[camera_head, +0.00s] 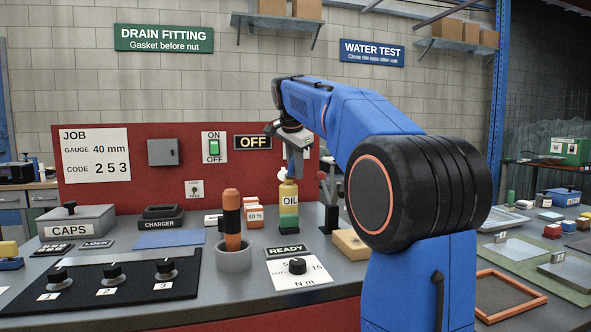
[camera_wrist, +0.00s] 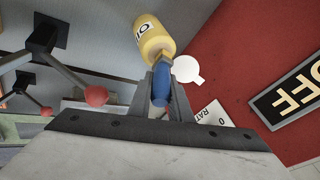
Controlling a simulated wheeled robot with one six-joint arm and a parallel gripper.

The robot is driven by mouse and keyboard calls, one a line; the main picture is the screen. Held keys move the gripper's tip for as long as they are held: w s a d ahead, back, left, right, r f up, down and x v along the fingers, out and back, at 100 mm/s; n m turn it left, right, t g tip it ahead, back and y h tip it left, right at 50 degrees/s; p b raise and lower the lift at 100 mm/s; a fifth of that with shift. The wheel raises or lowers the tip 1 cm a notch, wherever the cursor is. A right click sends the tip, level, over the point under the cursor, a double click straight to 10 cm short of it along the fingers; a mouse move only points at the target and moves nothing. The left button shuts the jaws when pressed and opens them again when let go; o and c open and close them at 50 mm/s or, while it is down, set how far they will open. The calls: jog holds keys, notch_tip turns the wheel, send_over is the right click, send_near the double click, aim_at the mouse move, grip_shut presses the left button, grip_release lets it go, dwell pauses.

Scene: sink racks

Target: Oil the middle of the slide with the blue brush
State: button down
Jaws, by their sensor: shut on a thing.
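The blue brush (camera_wrist: 160,88) shows as a rounded blue handle in the wrist view. My gripper (camera_wrist: 161,78) is shut on it, one grey finger on each side. The brush's bristle end is hidden. The oil bottle (camera_head: 288,207), yellow above and green below, stands upright on the counter. My gripper (camera_head: 294,163) is directly above it in the head view. In the wrist view the bottle (camera_wrist: 152,36) lies just beyond the handle. I cannot tell whether the brush tip is inside it. I cannot pick out the slide for certain.
A dark stand with red-balled levers (camera_head: 329,186) is close right of the bottle. An orange-handled tool (camera_head: 232,216) stands in a grey cup to the left. The red back panel (camera_head: 110,196) is close behind. A torque dial card (camera_head: 300,271) lies in front.

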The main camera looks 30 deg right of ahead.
notch_tip(320, 180, up, 7)
dwell(1.1)
dwell(0.6)
